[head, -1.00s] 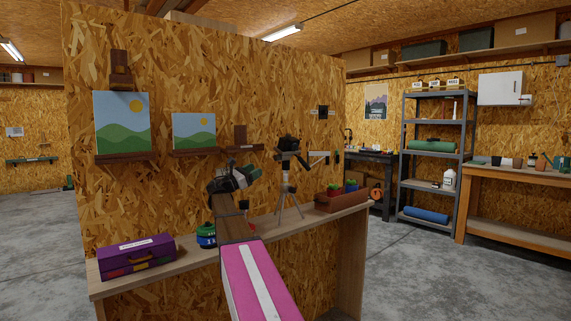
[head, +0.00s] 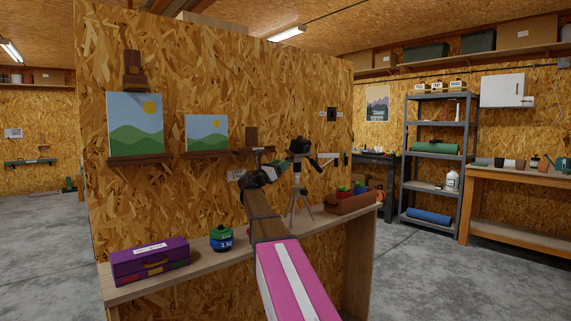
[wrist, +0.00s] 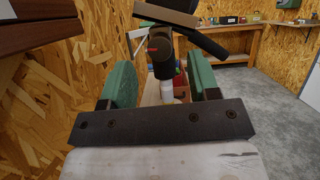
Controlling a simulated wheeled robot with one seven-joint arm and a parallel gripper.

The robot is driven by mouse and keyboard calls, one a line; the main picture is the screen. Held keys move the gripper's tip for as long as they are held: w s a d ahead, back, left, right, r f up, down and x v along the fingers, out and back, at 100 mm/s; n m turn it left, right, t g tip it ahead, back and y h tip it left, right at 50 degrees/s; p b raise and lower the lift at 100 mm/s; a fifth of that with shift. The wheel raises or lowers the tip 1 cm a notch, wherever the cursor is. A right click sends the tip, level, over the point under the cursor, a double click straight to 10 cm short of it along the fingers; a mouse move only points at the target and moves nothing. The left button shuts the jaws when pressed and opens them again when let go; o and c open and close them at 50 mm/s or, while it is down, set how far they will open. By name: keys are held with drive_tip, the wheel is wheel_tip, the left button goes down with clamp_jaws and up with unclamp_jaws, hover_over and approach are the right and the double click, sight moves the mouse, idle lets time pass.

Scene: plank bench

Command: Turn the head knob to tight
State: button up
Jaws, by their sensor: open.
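A tripod (head: 304,189) with pale legs and a dark head (head: 299,148) stands on the wooden bench against the board wall. In the wrist view the dark tripod head (wrist: 161,60) bears a small red mark (wrist: 153,49) and sits just beyond and between my green finger pads. A dark handle (wrist: 206,42) slants off to its right. My gripper (wrist: 160,78) is open and empty; in the head view my gripper (head: 283,170) overlaps the tripod's left side. I cannot clearly tell the knob from the rest of the head.
A purple box (head: 150,262) and a blue-green stack of round tins (head: 221,239) are on the bench's left part. A brown planter (head: 352,203) is right of the tripod.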

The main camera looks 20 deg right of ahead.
sight(289, 160)
drive_tip(key=shift+x, duration=1.5)
drive_tip(key=c, duration=0.9)
drive_tip(key=shift+c, duration=0.2)
drive_tip(key=shift+w+m, duration=0.1)
drive_tip(key=shift+m, duration=0.5)
drive_tip(key=shift+w+a+m+g, duration=0.1)
drive_tip(key=shift+m+g, duration=1)
drive_tip(key=shift+m, duration=0.8)
drive_tip(key=shift+m+g, duration=1.1)
drive_tip(key=shift+m, duration=0.8)
